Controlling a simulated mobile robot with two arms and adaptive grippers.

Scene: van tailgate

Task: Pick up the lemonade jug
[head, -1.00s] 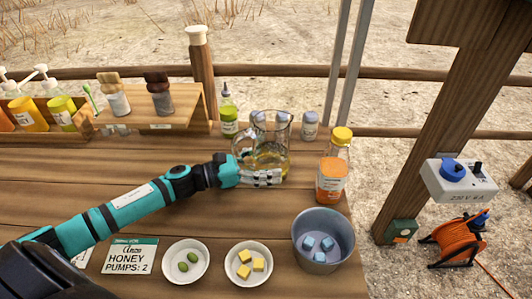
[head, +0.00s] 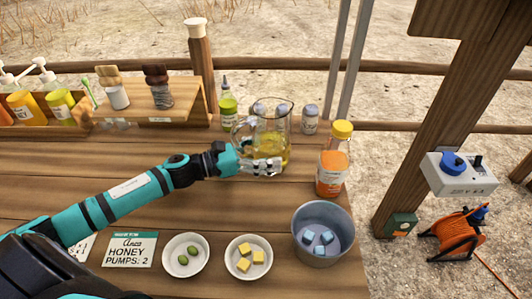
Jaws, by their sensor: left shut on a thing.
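The lemonade jug (head: 272,127) is a clear glass jug with yellow liquid in its lower part. It is upright over the right half of the wooden table. My left gripper (head: 264,166) reaches it from the left and is shut on its lower body. The jug's handle side faces left, above my gripper. I cannot tell whether the jug's base touches the table. My right gripper is not in view.
An orange bottle with a yellow cap (head: 333,160) stands right of the jug. A green bottle (head: 228,107) and a small jar (head: 310,119) stand behind. In front are a metal bucket (head: 323,213) with blue cubes, a bowl of yellow cubes (head: 249,280), and a bowl of olives (head: 186,278).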

